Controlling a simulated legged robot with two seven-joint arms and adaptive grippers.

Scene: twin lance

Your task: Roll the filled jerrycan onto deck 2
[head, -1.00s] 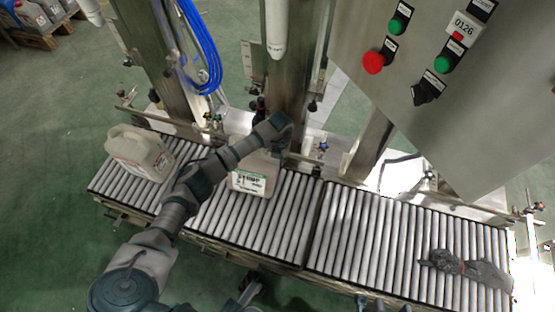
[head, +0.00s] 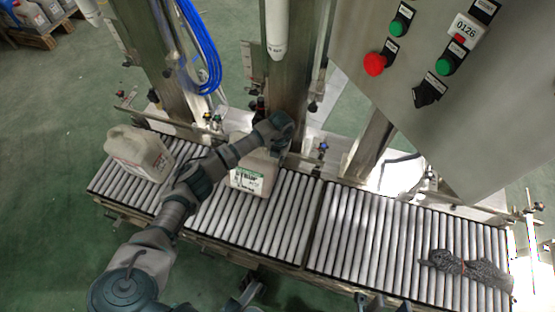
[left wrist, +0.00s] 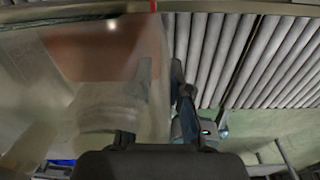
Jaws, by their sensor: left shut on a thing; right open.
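A pale, translucent jerrycan (head: 262,164) with a green-and-white label stands on the roller conveyor (head: 282,222), beneath the filling column. My left gripper (head: 282,138) reaches over its top and is shut on it; the fingers and handle are largely hidden. In the left wrist view the can (left wrist: 70,100) fills the left side, close and blurred, with an orange-brown tint inside. A dark finger (left wrist: 182,95) lies against its right side. A second pale jerrycan (head: 140,152) stands on the rollers further left.
A gap splits the conveyor into left and right sections. The right section (head: 360,240) is bare except for a dark grey bundle (head: 465,268) at its right end. A control panel (head: 440,110) overhangs at the upper right. Blue hoses (head: 208,60) hang left of the filling column.

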